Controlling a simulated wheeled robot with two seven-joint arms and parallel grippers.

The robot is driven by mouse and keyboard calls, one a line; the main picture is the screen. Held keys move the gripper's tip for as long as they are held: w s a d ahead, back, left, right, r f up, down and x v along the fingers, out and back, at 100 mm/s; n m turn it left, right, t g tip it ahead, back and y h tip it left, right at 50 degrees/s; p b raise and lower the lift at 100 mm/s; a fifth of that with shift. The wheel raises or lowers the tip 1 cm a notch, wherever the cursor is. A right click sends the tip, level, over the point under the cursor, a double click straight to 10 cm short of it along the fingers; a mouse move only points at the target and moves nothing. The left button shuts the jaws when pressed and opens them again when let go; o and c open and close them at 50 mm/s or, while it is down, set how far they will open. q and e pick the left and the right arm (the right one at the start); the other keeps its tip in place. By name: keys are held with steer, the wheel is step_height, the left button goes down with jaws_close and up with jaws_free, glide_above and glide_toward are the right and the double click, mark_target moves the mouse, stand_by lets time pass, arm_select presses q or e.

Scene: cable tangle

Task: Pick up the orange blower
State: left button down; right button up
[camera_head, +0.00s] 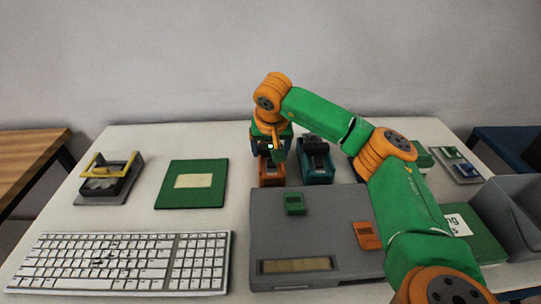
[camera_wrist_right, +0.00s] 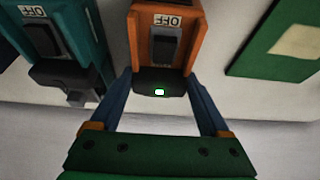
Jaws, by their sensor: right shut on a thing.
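The orange blower (camera_head: 271,177) stands on the white table behind the grey panel, with its upper part partly hidden by my right gripper (camera_head: 270,150). In the right wrist view the orange blower (camera_wrist_right: 191,22) shows a black switch and an "OFF" label. The blue fingers of my right gripper (camera_wrist_right: 160,78) are on either side of its dark end, shut on it. The blower appears upright; I cannot tell whether it is clear of the table. My left gripper is not in view.
A teal blower (camera_head: 317,176) stands close to the right of the orange one; it also shows in the wrist view (camera_wrist_right: 88,42). The grey panel (camera_head: 300,235) lies in front. A green board (camera_head: 170,195), a white keyboard (camera_head: 120,262) and a grey bin (camera_head: 520,215) are around.

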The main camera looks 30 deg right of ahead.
mark_target(271, 145)
steer(key=shift+r, duration=0.3)
steer(key=r, duration=0.3)
steer(key=shift+s+r, duration=0.1)
steer(key=shift+s, duration=0.1)
steer(key=s+a+r+p, duration=0.2)
steer(key=s+r, duration=0.7)
steer(key=s, duration=0.4)
steer(key=shift+s, duration=0.2)
